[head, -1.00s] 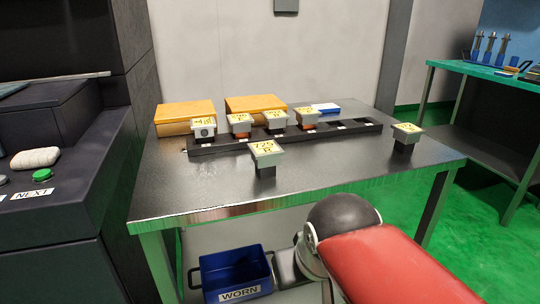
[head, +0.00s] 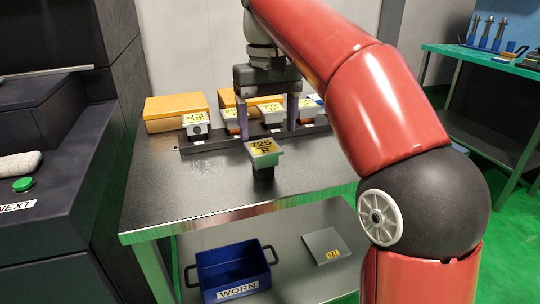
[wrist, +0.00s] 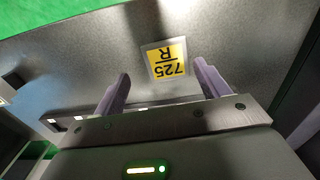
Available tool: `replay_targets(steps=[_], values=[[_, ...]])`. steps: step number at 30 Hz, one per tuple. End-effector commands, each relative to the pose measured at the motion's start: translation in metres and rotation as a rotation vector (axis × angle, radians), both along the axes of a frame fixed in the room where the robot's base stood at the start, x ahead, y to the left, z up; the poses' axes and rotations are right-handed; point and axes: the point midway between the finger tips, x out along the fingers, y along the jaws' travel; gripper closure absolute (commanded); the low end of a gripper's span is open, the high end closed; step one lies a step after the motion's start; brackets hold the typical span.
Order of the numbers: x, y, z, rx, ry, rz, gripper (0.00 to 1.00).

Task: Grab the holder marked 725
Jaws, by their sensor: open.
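The holder marked 725 (head: 264,150) stands upright near the middle of the bench, in front of the rack, with a yellow label reading 725 over R. My gripper (head: 268,128) is open and empty, pointing down. In the head view its two purple fingers show behind and above the holder, apart from it. In the wrist view the holder (wrist: 166,58) lies ahead of and between the two fingers (wrist: 158,85), its label upside down.
A dark rack (head: 197,143) with several other labelled holders runs along the back of the bench (head: 180,190). Orange boxes (head: 172,108) stand behind it. A blue bin marked WORN (head: 235,272) is on the lower shelf. The bench front is clear.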

Motion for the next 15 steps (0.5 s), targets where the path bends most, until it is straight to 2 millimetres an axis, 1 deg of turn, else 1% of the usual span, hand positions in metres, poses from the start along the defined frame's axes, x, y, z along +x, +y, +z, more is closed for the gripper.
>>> replay_targets(steps=[1,7,12,15], values=[[0.000,0.000,-0.009,0.000,0.001,0.000,0.25],[0.000,0.002,-0.032,-0.001,0.001,0.000,0.25],[0.002,0.007,-0.058,-0.001,0.000,-0.001,0.25],[0.002,0.006,-0.068,-0.001,-0.001,-0.002,0.25]])
